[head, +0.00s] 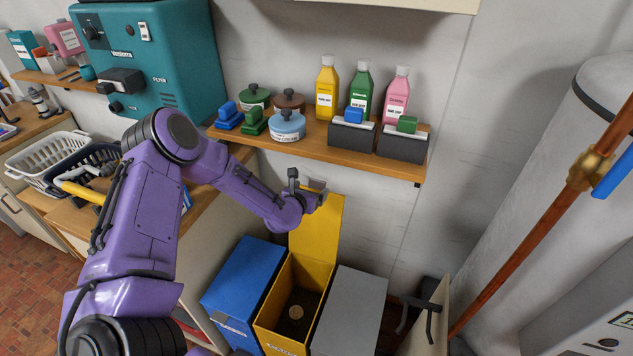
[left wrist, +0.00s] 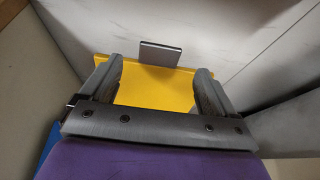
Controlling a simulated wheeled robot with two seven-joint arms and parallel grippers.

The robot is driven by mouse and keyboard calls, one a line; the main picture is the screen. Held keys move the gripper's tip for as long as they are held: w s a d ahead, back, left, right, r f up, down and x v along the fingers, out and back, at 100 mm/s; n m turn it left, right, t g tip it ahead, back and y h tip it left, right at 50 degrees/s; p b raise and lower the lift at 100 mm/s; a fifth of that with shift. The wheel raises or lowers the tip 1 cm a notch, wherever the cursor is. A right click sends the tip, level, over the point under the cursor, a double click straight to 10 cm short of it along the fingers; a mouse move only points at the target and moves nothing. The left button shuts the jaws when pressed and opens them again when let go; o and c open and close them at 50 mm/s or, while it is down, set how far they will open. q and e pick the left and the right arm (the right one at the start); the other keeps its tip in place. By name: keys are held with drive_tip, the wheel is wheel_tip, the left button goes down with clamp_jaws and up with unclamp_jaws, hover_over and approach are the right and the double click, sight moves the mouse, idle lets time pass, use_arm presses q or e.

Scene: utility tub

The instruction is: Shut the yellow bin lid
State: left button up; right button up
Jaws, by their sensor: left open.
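The yellow bin (head: 279,338) stands between a blue bin and a grey bin. My left gripper (head: 307,189) is at the top of the lid. In the left wrist view, my open left gripper (left wrist: 158,85) has its fingers apart, with the yellow lid (left wrist: 150,92) showing between and beyond them. A grey tab (left wrist: 160,53) stands at the lid's far edge. I cannot tell whether the fingers touch the lid. My right gripper is out of view.
The blue bin (head: 243,284) and the grey bin (head: 349,312) are shut on either side. A wooden shelf (head: 330,155) with bottles, jars and boxes hangs just above my left gripper. A copper pipe (head: 545,216) runs at the right.

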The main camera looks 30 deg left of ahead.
sight(317, 184)
use_arm(q)
drive_tip(key=p+x, duration=0.1)
drive_tip(key=x, duration=0.6)
drive_tip(key=shift+w+f, duration=0.15)
drive_tip(key=shift+c, duration=0.3)
